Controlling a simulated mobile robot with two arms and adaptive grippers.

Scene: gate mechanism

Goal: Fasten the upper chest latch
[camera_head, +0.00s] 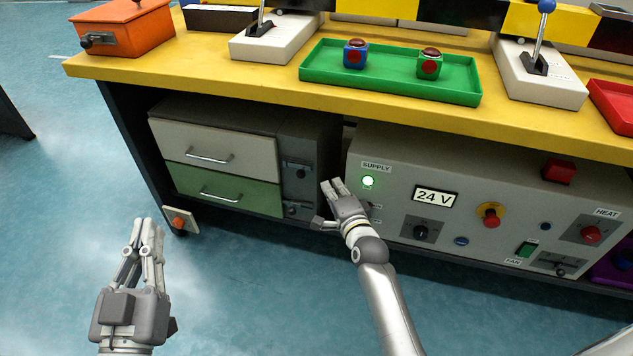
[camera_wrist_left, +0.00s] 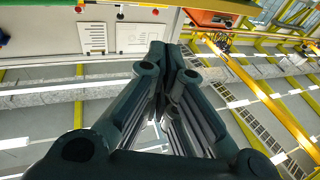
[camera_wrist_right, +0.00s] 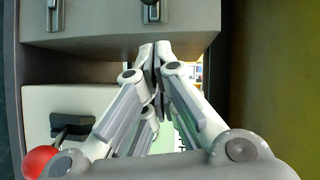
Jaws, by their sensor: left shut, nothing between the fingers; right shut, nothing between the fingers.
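The chest (camera_head: 225,118) stands under the table, with a white upper drawer (camera_head: 222,143) and a green lower drawer (camera_head: 222,189). Both drawers look closed. On the dark grey strip to their right, the upper latch (camera_head: 297,164) shows a small dark bar and a round knob. The lower latch (camera_head: 292,206) sits below it. My right gripper (camera_head: 333,186) is shut and empty, to the right of the strip and a little below the upper latch, apart from it. Its closed fingers show in the right wrist view (camera_wrist_right: 155,58). My left gripper (camera_head: 146,226) is shut and empty, left of the chest.
A supply panel (camera_head: 395,173) with knobs and a lit green lamp stands right of the chest. The yellow table top (camera_head: 270,82) overhangs both. On it are an orange box (camera_head: 122,36) and a green tray (camera_head: 380,86). The blue floor before the chest is clear.

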